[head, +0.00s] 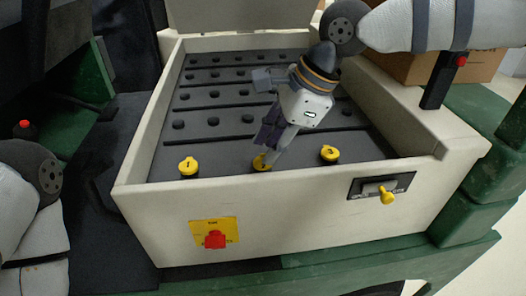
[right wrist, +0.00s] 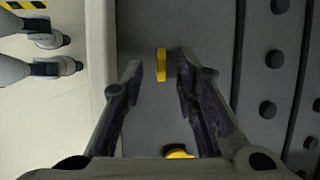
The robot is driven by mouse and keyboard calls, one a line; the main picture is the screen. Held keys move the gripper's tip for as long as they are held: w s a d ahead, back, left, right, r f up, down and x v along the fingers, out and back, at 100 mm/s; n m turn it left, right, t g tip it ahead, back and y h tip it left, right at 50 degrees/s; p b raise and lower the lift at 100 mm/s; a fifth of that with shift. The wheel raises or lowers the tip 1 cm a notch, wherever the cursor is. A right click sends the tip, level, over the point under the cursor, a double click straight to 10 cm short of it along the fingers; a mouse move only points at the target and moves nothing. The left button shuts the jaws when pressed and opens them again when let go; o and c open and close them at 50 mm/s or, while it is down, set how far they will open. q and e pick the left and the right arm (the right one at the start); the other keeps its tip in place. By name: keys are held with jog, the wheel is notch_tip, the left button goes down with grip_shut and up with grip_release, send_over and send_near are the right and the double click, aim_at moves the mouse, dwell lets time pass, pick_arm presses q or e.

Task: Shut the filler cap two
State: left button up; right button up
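Filler cap two (head: 260,162) is the middle one of three yellow caps along the near inside edge of the cart's bay, partly hidden by my right gripper. In the right wrist view it shows as a narrow yellow strip (right wrist: 161,65), seen edge-on, which looks like a lid standing up. My right gripper (right wrist: 159,66) is open, its fingertips on either side of the strip, with gaps on both sides. In the head view this gripper (head: 268,156) points down at the cap. My left arm shows at the left edge, but its gripper is out of view.
Cap one (head: 188,166) is to the left and cap three (head: 329,153) to the right. The cart's cream front wall (head: 290,200) carries a red knob (head: 215,239) and a yellow-handled latch (head: 386,196). Rows of dark studs (head: 213,121) lie behind; a raised cover (head: 240,15) stands at the back.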

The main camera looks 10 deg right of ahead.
aim_at(264, 154)
jog(key=shift+x, duration=1.75)
grip_shut()
pick_arm(q)
jog(key=shift+f, duration=0.1)
pick_arm(e)
jog(key=shift+w, duration=0.1)
